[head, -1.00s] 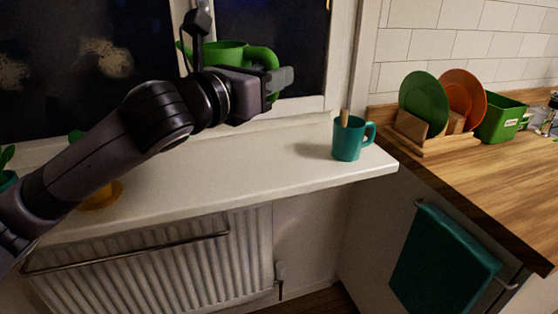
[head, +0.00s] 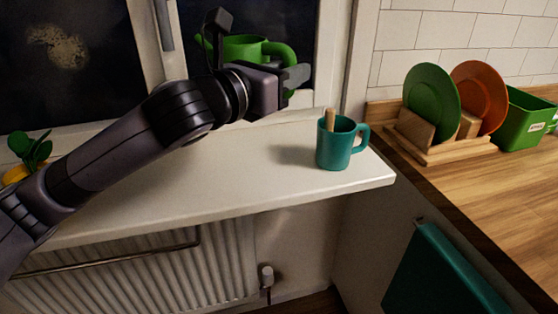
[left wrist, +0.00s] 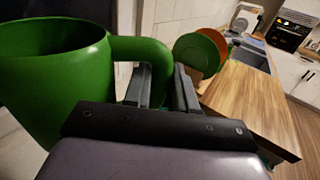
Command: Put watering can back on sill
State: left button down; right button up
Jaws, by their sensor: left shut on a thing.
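The green watering can (head: 243,48) is held up in front of the dark window, above the white sill (head: 215,175). My left gripper (head: 296,76) is shut on its handle, at the right side of the can. In the left wrist view the can (left wrist: 55,75) fills the left, and its thick handle runs to the fingers (left wrist: 165,88). In the head view my gripper and wrist hide the can's lower part. The can is apart from the sill top. My right gripper is not in view.
A teal mug (head: 337,146) with a wooden stick in it stands near the sill's right end. A plant in a yellow pot (head: 16,174) is at the far left, partly behind my arm. The sill between them looks clear. A dish rack (head: 450,150) with plates stands on the counter.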

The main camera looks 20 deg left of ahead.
pick_arm(q)
notch_tip(320, 180, down, 16)
jog(key=b, duration=0.3)
jog(key=shift+r, duration=0.2)
jog(key=shift+r, duration=0.1)
jog(key=shift+f+b, duration=0.2)
jog(key=shift+b, duration=0.1)
jog(key=c, duration=0.9)
grip_release()
